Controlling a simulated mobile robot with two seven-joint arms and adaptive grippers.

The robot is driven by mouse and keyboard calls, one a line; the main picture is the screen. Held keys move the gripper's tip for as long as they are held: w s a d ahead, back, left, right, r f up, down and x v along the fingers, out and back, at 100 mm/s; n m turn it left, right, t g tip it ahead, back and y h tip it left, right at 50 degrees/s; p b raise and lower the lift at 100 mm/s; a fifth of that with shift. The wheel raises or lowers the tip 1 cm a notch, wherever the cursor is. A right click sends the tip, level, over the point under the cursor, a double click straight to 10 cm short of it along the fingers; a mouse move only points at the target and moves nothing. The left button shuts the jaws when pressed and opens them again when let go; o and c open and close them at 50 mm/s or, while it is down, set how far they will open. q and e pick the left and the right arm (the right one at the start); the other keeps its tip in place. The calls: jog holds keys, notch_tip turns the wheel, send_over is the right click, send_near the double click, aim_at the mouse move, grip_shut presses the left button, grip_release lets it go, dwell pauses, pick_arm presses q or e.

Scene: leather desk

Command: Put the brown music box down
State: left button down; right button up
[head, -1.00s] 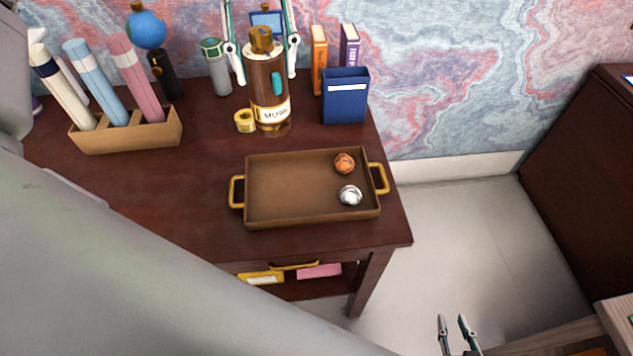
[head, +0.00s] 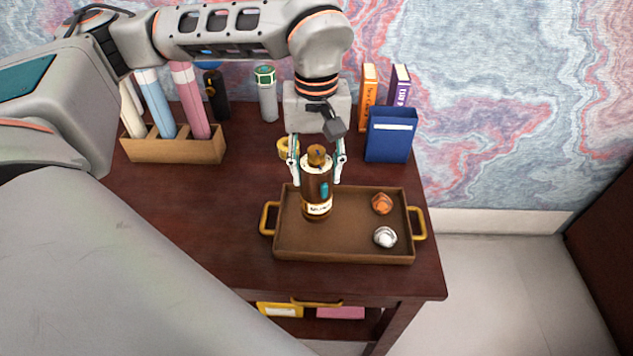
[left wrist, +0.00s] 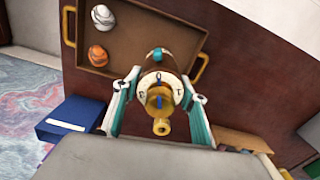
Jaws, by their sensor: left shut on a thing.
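The brown music box (head: 317,191) is a dark brown bottle shape with a gold top, a teal patch and a pale label. My left gripper (head: 317,164) is shut on its upper sides from above. The box is upright over the left part of the brown tray (head: 345,249); whether its base touches the tray floor is unclear. In the left wrist view the box (left wrist: 159,88) is seen from its top, between the fingers (left wrist: 157,103), with the tray (left wrist: 140,37) behind it. My right gripper is out of view.
An orange faceted piece (head: 381,203) and a silver one (head: 385,237) lie in the tray's right part. Behind stand a blue box (head: 391,135), books (head: 368,95) and a grey-green cylinder (head: 266,95). A tube holder (head: 172,150) stands at left. The desk's front left is clear.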

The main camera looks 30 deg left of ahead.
aim_at(316, 150)
pick_arm(q)
jog(key=shift+f, duration=1.9)
jog(key=c, duration=1.2)
grip_release()
notch_tip(316, 150, up, 12)
jog(key=shift+f+p, duration=0.15)
jog(key=shift+p, duration=0.25)
jog(key=shift+r, duration=0.25)
